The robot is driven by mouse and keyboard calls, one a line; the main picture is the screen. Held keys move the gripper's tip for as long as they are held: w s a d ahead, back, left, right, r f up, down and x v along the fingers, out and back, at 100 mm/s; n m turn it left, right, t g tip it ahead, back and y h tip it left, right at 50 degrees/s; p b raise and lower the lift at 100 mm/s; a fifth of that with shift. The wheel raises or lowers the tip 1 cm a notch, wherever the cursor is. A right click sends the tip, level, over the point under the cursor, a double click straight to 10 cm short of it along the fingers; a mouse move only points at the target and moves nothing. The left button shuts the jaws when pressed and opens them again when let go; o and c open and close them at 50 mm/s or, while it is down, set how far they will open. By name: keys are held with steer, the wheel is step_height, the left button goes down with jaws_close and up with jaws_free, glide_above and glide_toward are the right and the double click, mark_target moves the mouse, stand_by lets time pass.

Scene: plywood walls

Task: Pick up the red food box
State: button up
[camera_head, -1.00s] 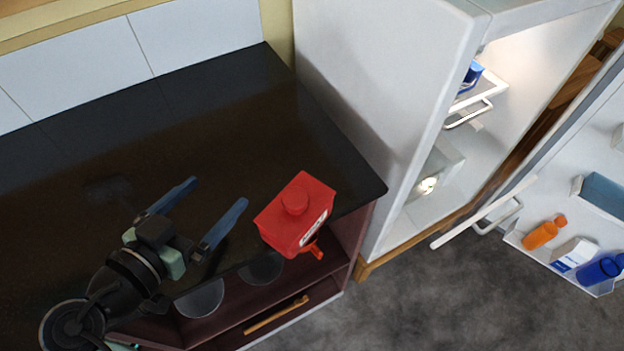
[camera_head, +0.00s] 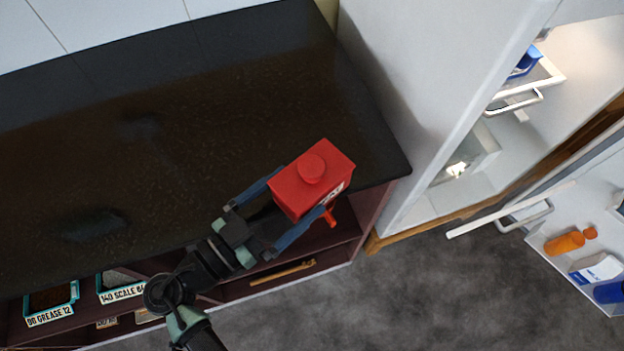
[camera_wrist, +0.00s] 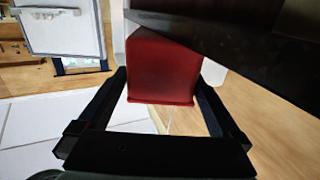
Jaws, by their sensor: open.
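The red food box (camera_head: 325,164), with a round red cap on top and a white label on its front, is at the front right of the dark counter. It also shows in the wrist view (camera_wrist: 162,68), where a dark slab covers its upper right. My gripper (camera_head: 300,191) is open, with one blue finger on each side of the box's near end. In the wrist view my gripper (camera_wrist: 163,80) has its dark fingers flanking the box. I cannot tell whether either finger touches it.
The dark counter (camera_head: 180,110) is mostly bare to the left. Shelves under it hold labelled bins (camera_head: 50,303) and a wooden-handled item (camera_head: 283,273). A white fridge (camera_head: 430,70) stands close on the right, its door (camera_head: 590,220) open with bottles inside.

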steer(key=x, duration=0.2)
steer(key=p+x, duration=0.1)
steer(key=x, duration=0.2)
steer(key=shift+a+f, duration=0.1)
steer(key=shift+f, duration=0.1)
steer(key=shift+r, duration=0.1)
steer(key=c, duration=1.4)
